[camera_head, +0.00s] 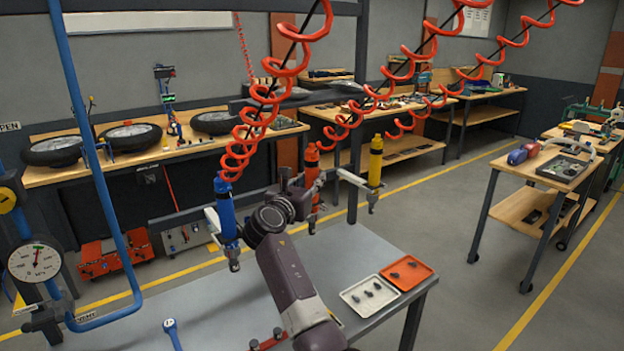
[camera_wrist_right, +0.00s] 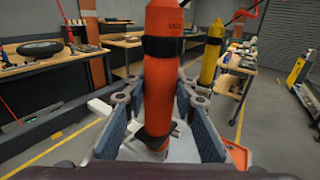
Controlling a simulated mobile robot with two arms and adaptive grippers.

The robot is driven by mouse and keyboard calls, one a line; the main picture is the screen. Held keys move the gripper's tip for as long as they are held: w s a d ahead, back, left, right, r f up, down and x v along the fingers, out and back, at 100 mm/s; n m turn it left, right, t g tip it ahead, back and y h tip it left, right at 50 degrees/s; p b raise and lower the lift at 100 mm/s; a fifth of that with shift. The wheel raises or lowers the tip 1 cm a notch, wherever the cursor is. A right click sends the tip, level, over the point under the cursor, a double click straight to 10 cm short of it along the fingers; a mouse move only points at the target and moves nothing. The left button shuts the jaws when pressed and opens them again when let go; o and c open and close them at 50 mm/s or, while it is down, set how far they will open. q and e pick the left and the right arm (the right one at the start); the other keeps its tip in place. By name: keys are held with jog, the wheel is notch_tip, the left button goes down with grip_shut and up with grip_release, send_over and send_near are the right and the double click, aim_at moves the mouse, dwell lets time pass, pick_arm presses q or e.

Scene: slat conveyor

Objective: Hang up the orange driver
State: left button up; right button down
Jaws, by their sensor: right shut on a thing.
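The orange driver (camera_head: 312,160) is upright under a red coiled hose in the head view, partly hidden by my right gripper (camera_head: 303,188). In the right wrist view the orange driver (camera_wrist_right: 162,62) stands between the two blue-grey finger pads of my right gripper (camera_wrist_right: 161,98), which is shut on it around its lower body. A blue driver (camera_head: 225,208) is upright at a pale bracket to the left, and a yellow driver (camera_head: 376,160) at another to the right. Whether the orange driver touches a bracket is hidden. My left gripper is not in view.
The grey table (camera_head: 345,248) is below the drivers. A white tray (camera_head: 347,296) and an orange tray (camera_head: 431,268) with small dark parts lie at its right. A blue pipe frame (camera_head: 92,150) and a gauge (camera_head: 35,262) stand at left. Coiled hoses (camera_head: 250,125) hang overhead.

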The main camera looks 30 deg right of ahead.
jog(key=shift+f, duration=0.25)
dwell(0.4)
jog(key=shift+f, duration=0.4)
dwell(0.8)
jog(key=c, duration=1.5)
grip_release()
jog(key=shift+f, duration=0.2)
jog(key=v, duration=1.2)
jog(key=shift+a+r, duration=0.1)
jog(key=shift+r, duration=0.15)
jog(key=shift+f, duration=0.1)
